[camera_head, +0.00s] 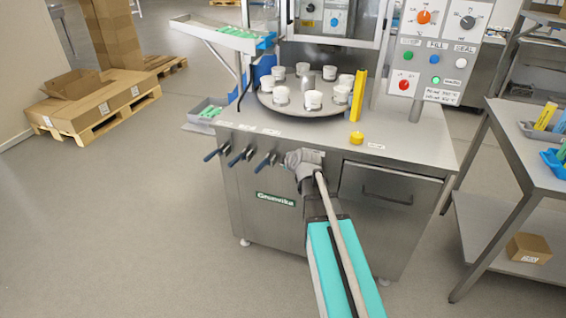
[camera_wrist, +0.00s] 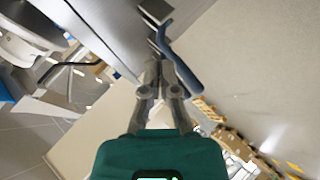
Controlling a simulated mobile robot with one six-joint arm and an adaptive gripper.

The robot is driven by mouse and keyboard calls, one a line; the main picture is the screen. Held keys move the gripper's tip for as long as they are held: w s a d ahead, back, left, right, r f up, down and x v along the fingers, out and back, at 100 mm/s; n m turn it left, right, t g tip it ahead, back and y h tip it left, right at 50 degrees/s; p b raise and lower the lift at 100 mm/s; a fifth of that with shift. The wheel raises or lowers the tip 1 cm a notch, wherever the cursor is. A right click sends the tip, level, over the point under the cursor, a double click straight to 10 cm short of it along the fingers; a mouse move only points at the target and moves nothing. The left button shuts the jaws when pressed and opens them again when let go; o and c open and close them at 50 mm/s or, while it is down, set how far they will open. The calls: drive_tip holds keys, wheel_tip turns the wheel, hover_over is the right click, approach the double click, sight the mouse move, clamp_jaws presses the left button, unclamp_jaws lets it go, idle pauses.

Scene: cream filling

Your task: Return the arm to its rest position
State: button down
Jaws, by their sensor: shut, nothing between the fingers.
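My gripper (camera_wrist: 160,58) shows in the wrist view with its grey fingers together and nothing between them. A blue-handled lever (camera_wrist: 181,68) appears right beside the fingertips; I cannot tell whether they touch. In the head view my arm reaches forward to the front of the steel filling machine (camera_head: 410,150), and its grey end is at the machine's front edge, just right of the blue levers (camera_head: 266,163). The fingers themselves cannot be made out in that view.
A turntable (camera_head: 305,108) with several white cups stands on the machine. A yellow cap (camera_head: 357,138) lies near its front edge, and a drawer (camera_head: 385,184) is on the right. A side table (camera_head: 510,135) stands at right. The floor at left is clear before the pallet (camera_head: 105,115).

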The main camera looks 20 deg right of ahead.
drive_tip(key=shift+a, duration=0.1)
drive_tip(key=s+a+f+m+g, duration=0.3)
drive_tip(key=s+m+g, duration=0.15)
drive_tip(key=s, duration=0.35)
drive_tip(key=s+a+f+m+g+h, duration=0.1)
drive_tip(key=s+a+f+m+g, duration=0.15)
drive_tip(key=s+m, duration=0.4)
drive_tip(key=s+a+f+m+g, duration=0.2)
drive_tip(key=s+a+m+g, duration=0.15)
drive_tip(key=s, duration=0.65)
wheel_tip(320, 180, up, 16)
drive_tip(key=p, duration=1.6)
drive_tip(key=shift+w+d+n, duration=0.15)
drive_tip(key=shift+w+n, duration=0.3)
drive_tip(key=shift+f+g, duration=0.15)
drive_tip(key=shift+g, duration=0.1)
